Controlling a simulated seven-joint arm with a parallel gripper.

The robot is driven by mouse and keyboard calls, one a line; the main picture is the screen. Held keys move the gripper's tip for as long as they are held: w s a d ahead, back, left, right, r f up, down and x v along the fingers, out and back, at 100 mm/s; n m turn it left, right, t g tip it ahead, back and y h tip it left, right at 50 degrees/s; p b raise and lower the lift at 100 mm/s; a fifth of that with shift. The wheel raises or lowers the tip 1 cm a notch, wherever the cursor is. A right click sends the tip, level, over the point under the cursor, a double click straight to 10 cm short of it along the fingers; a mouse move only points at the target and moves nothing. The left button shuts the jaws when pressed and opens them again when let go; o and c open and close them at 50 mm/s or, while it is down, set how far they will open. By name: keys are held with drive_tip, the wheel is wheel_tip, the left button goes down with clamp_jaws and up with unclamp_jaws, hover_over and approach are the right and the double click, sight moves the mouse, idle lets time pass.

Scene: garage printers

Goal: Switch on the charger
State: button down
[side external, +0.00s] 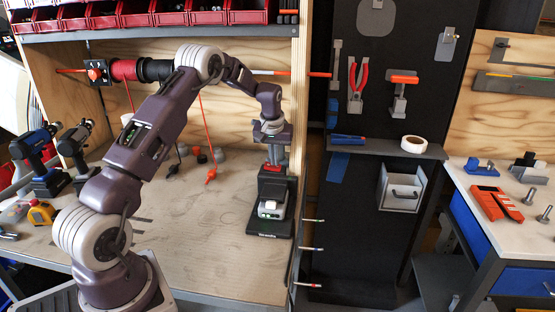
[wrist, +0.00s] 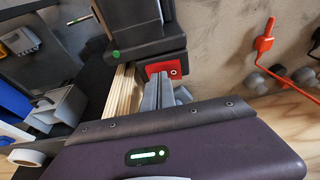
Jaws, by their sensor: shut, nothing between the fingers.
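The charger (side external: 267,226) is a black unit on the right end of the workbench, with a grey battery pack (side external: 271,209) seated on its front. My gripper (side external: 274,161) points down above the back of the charger, by the red part. In the wrist view my gripper (wrist: 166,82) is shut and empty, its fingertips overlapping the red part; contact cannot be told.
An orange hook on a cord (side external: 211,176) hangs behind, left of the charger. Bare bench (side external: 200,245) lies left of the charger; a wooden post (side external: 299,120) stands close right.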

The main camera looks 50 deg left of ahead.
drive_tip(key=shift+s+a+r, duration=0.1)
drive_tip(key=shift+s+a, duration=0.05)
drive_tip(key=shift+r, duration=0.15)
drive_tip(key=w+d+v, duration=0.1)
drive_tip(key=w+v, duration=0.1)
drive_tip(key=v, duration=1.1)
drive_tip(key=shift+w+r, duration=0.2)
drive_tip(key=shift+r, duration=0.1)
drive_tip(key=shift+d, duration=0.1)
